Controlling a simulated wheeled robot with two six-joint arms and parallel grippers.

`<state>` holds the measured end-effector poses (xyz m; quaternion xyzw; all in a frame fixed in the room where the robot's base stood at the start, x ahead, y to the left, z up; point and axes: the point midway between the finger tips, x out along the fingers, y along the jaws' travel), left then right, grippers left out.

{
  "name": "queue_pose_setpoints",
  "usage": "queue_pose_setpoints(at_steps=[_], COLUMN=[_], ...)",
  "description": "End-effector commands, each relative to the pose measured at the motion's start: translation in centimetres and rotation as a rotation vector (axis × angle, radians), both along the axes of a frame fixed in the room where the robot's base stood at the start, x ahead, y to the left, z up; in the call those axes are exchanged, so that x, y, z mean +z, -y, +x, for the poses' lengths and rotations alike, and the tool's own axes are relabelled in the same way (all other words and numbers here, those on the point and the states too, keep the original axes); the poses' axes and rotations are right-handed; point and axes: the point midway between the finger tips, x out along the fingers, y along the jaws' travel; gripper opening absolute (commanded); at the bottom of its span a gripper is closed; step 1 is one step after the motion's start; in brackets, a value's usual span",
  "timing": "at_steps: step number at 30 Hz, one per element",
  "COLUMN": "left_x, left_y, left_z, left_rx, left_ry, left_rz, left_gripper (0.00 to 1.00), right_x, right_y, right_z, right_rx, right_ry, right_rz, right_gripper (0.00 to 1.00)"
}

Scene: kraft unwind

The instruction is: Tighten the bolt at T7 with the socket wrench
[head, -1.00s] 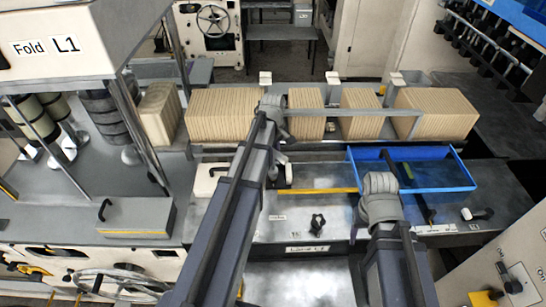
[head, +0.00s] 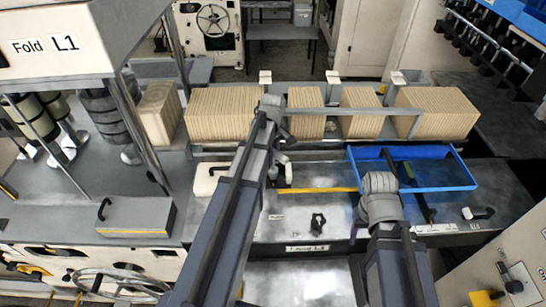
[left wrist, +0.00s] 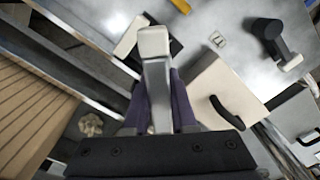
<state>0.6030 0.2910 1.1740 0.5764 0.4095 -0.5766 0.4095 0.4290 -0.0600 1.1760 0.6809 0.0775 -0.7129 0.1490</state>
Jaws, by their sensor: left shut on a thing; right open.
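My left gripper (head: 283,168) is above the grey deck in the head view, mostly hidden behind its arm. In the left wrist view its purple fingers (left wrist: 158,88) are shut on a grey bar with a pale block end (left wrist: 153,42). The bar looks like the socket wrench, but its working end is not clear. My right gripper (head: 407,182) is open at the blue tray (head: 455,184); its fingers are partly hidden. I cannot read a T7 label or make out the bolt in either view.
A pale box with a black handle (head: 207,180) stands left of my left gripper; it also shows in the left wrist view (left wrist: 212,88). A black knob (head: 318,222) stands on the deck. Stacks of brown sheets (head: 222,115) line the back.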

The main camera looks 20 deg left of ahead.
Motion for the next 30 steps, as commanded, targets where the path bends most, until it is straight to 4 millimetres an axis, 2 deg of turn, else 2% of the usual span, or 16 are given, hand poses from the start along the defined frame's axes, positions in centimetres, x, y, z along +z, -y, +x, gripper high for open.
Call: queue_pose_setpoints(at_steps=[30], left_x=[-0.73], left_y=[-0.01], left_z=[0.00], left_rx=[0.000], left_ry=[0.000], left_rz=[0.000], left_gripper=[0.00], right_x=[-0.72], right_y=[0.00], right_z=[0.00], right_rx=[0.000], right_ry=[0.000], right_rz=[0.000], right_gripper=[0.60])
